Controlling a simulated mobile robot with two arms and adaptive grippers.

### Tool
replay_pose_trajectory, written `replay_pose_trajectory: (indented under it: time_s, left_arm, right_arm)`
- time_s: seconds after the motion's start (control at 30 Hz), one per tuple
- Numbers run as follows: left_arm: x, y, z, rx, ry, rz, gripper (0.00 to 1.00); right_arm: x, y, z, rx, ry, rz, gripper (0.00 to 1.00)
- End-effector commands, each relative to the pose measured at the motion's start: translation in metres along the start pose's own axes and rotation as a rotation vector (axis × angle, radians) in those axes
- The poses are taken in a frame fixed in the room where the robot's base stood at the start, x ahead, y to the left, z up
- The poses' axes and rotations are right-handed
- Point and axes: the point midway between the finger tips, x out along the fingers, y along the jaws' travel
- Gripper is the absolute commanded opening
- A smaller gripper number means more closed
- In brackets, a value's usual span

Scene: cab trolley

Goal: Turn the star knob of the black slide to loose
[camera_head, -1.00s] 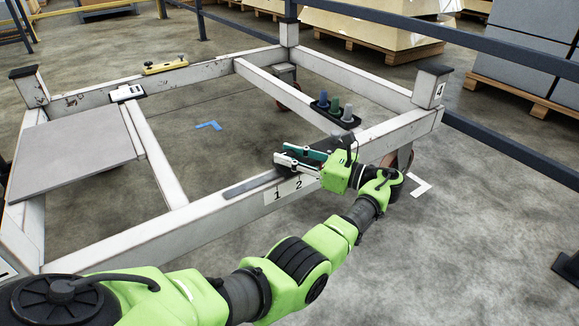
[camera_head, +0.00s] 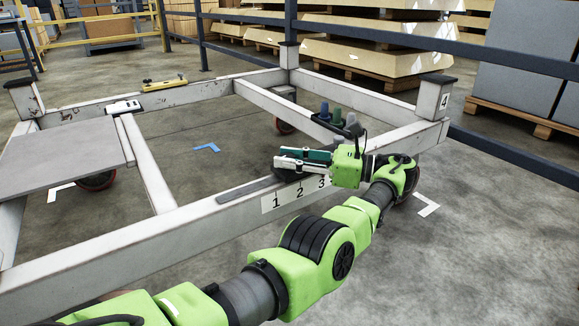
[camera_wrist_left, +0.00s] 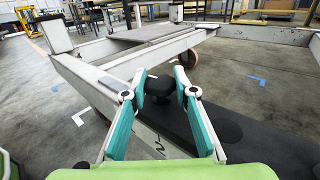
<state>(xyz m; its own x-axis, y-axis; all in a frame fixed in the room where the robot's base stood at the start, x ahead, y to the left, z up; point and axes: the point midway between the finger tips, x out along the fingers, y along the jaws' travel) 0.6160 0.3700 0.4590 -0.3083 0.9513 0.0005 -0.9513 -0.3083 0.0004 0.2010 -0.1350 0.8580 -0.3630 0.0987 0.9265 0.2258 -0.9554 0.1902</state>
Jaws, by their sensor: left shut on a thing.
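The black star knob (camera_wrist_left: 159,87) sits between the fingertips of my left gripper (camera_wrist_left: 160,80) in the left wrist view, with a finger against each side. In the head view my left gripper (camera_head: 281,160) is at the near rail, above the labels, and the knob is mostly hidden by the fingers. How far the knob is turned cannot be told. My right gripper is in neither view.
The white trolley frame (camera_head: 130,238) carries labels 1, 2 and 3 on the near rail. A holder with coloured cups (camera_head: 337,120), a yellow level (camera_head: 164,84), a white device (camera_head: 123,107) and a grey panel (camera_head: 60,160) sit on the frame. Dark railings (camera_head: 500,140) stand behind.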

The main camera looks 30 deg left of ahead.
Motion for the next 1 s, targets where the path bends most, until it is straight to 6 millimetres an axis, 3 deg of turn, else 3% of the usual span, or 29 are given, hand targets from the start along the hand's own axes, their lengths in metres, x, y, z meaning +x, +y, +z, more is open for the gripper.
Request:
replay_pose_trajectory:
  time_s: [0.6, 0.63, 0.7, 1.0]
  left_arm:
    - [0.0017, -0.0014, 0.0014, -0.002, -0.001, 0.01, 0.05]
    - [0.0017, -0.0014, 0.0014, -0.002, -0.001, 0.01, 0.29]
    - [0.0016, -0.0014, 0.0013, -0.002, -0.001, 0.01, 0.44]
    - [0.0006, -0.0006, 0.0007, -0.001, 0.0, 0.011, 0.44]
  right_arm:
    - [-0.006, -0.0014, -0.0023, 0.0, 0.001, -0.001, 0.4]
    - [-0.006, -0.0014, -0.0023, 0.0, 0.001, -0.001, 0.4]
    - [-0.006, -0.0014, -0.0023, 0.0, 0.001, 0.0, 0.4]
    - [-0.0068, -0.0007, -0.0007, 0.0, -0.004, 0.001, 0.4]
